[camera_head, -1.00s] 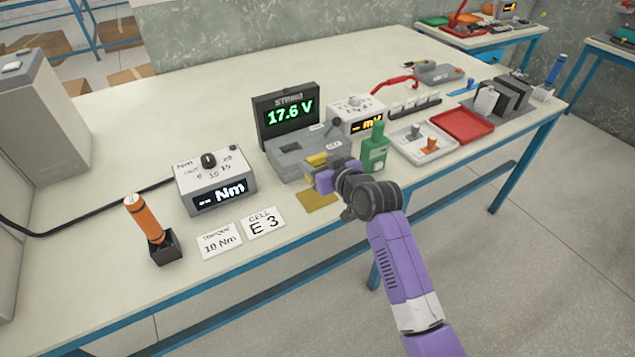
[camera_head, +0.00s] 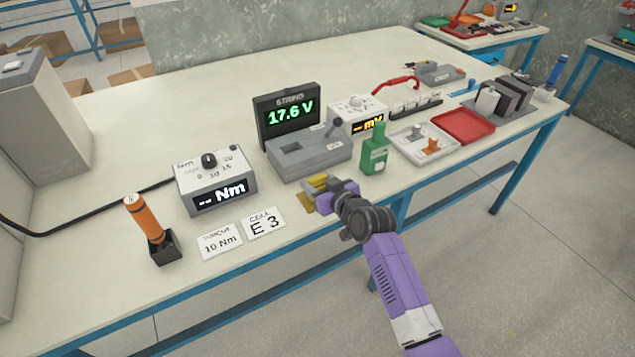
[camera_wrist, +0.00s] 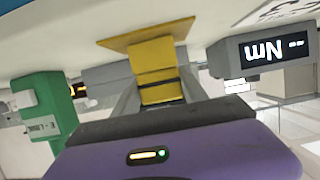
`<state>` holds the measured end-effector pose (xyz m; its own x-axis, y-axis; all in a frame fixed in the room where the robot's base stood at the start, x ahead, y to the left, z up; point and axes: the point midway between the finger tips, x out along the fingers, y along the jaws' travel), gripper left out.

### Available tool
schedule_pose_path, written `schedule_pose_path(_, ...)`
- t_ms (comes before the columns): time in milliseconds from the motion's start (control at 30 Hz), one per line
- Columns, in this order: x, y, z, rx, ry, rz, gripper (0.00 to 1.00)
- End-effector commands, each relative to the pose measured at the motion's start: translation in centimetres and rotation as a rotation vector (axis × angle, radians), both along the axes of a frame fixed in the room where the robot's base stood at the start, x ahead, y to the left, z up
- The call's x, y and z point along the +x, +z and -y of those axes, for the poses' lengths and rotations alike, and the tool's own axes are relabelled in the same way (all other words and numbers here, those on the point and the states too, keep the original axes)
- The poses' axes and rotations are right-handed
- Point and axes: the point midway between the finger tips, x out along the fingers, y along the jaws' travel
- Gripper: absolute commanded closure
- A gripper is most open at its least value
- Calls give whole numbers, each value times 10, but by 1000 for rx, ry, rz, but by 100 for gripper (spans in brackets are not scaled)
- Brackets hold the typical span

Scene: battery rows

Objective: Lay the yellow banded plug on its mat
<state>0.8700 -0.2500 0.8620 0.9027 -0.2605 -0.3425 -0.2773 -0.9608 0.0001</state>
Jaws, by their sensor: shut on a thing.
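The yellow banded plug (camera_wrist: 156,68) shows in the wrist view between the fingers of my gripper (camera_wrist: 160,98), which is shut on it. The mustard-yellow mat (camera_wrist: 122,42) lies flat on the table behind the plug in that view. In the head view the plug (camera_head: 318,182) is at my gripper (camera_head: 326,190), over or just beside the mat (camera_head: 306,201). The gripper and plug cover much of the mat. I cannot tell whether the plug touches it.
The grey lever unit (camera_head: 312,158) stands just behind my gripper. A green bottle-like tool (camera_head: 375,155) is to the right. The table's front edge is close.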

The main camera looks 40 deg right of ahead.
Motion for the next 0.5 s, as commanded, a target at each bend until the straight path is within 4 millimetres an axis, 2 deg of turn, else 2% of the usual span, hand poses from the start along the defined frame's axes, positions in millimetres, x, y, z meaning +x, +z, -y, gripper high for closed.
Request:
schedule_pose_path(33,0,-3,0,0,0,1,94)
schedule_pose_path(67,0,-2,0,0,0,0,44)
schedule_pose_path(133,0,-1,0,0,0,0,30)
schedule_pose_path(167,0,-1,0,0,0,0,28)
schedule_pose_path(500,0,1,0,0,0,0,28)
